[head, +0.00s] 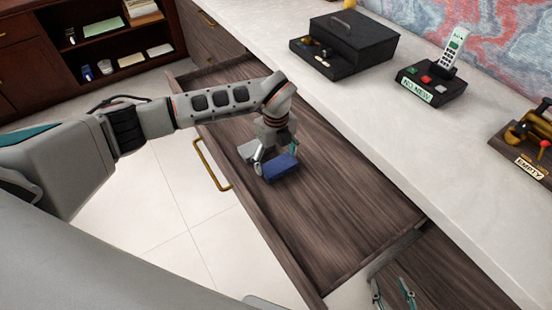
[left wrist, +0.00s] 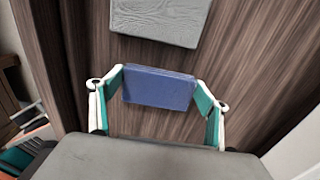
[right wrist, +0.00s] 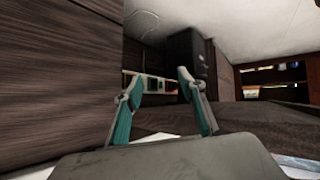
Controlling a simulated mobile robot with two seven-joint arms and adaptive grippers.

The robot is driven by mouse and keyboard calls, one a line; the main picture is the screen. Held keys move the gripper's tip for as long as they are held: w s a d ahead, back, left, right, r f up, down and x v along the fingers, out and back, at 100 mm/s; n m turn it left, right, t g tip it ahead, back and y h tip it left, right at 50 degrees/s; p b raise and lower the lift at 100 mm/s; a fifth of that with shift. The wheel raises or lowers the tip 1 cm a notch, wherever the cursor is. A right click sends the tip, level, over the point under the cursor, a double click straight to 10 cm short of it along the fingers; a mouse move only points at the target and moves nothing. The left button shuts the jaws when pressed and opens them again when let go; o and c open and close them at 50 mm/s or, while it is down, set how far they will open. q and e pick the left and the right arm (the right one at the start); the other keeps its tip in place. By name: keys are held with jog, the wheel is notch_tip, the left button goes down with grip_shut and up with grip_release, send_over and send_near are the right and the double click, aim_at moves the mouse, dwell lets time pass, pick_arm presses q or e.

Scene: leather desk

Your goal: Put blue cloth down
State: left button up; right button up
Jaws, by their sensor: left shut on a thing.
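The blue cloth (head: 281,168) looks like a small folded blue block. My left gripper (head: 276,165) is shut on it, inside the open wooden drawer (head: 330,225). In the left wrist view the cloth (left wrist: 158,87) sits between the two fingertips (left wrist: 160,88), above the drawer's wooden floor. I cannot tell whether the cloth touches the floor. A grey folded piece (left wrist: 160,18) lies in the drawer beyond the cloth; part of it shows beside the gripper in the head view (head: 248,150). My right gripper (head: 393,292) is open and empty at the lower right; its fingers show apart in the right wrist view (right wrist: 160,92).
The white countertop (head: 330,95) runs along the drawer's right side. On it stand a black box (head: 350,40), a phone on a dark base (head: 432,85) and a holder labelled "EMPTY" (head: 530,165). The drawer has a brass handle (head: 210,165). Its near part is bare.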

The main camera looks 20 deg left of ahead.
aim_at(276, 161)
pick_arm(q)
jog(key=o, duration=1)
jog(key=shift+f, duration=0.1)
notch_tip(276, 161, up, 12)
jog(key=shift+r+p, duration=0.15)
jog(key=shift+p, duration=0.85)
